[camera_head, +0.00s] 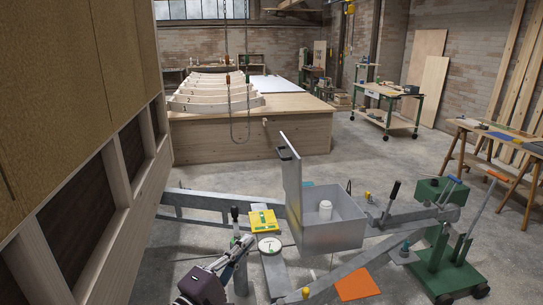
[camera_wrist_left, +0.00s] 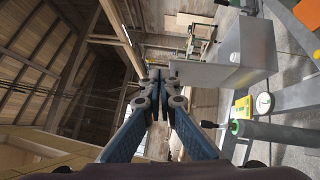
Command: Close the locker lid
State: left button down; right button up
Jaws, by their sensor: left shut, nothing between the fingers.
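The grey metal locker (camera_head: 335,232) sits on the trailer drawbar. A white lidded container (camera_head: 325,209) shows inside. My left gripper (camera_head: 247,241) is shut and empty, to the left of the locker and apart from the lid. In the left wrist view the shut fingertips (camera_wrist_left: 159,74) point toward the room, and the locker (camera_wrist_left: 250,45) shows at upper right. My right gripper is not in view.
A yellow case (camera_head: 263,220) and a round white item (camera_head: 270,245) lie on the drawbar between gripper and locker. Upright levers and a green wheeled jack (camera_head: 445,262) stand nearby. The trailer wall (camera_head: 75,130) fills the left. An orange sheet (camera_head: 357,284) lies in front.

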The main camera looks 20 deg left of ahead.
aim_at(291, 162)
jog(key=i+j, duration=1.15)
